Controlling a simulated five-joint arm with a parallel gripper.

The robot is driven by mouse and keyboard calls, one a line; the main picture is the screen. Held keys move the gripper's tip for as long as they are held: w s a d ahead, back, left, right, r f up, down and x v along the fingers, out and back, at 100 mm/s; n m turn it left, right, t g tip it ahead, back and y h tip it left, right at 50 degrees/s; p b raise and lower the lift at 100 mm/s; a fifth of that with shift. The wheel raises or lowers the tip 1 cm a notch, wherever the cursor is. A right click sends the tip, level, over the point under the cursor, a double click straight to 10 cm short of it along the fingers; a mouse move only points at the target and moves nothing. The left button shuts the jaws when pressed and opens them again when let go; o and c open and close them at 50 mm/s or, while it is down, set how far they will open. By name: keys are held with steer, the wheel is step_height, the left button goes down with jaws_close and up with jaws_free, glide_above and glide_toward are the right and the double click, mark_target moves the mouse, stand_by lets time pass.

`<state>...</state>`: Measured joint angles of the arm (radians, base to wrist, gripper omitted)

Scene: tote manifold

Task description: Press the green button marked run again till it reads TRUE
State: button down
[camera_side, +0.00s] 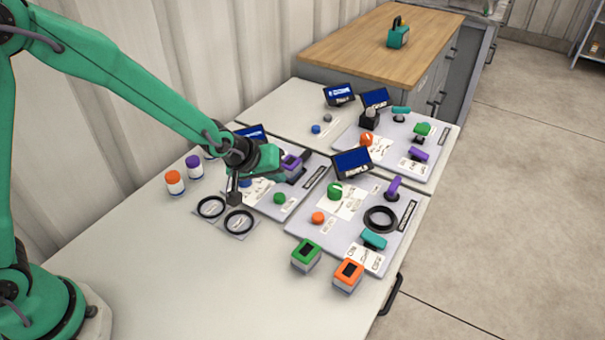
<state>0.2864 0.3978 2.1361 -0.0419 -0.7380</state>
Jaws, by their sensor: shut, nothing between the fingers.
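A round green button (280,198) sits on the pale left panel (262,208), near its front right. Its label is too small to read. My gripper (234,197) is shut and empty. It points down at the left edge of this panel, above and behind the two black rings, to the left of the green button and apart from it. A dark display with a blue screen (250,132) stands at the back of this panel, partly hidden by my arm. I cannot read its text.
A blue button (246,183) and a purple-topped part (291,162) are close to my gripper. Black rings (239,221) lie in front. Orange-capped (174,183) and purple-capped (194,167) jars stand left. Green (306,255) and orange (348,275) boxes stand front right. The front left table is clear.

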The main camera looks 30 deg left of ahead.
steer(key=shift+f, duration=1.3)
steer(key=shift+f, duration=0.9)
stand_by(2.2)
steer(key=shift+r, duration=0.9)
stand_by(0.4)
steer(key=shift+r, duration=2.5)
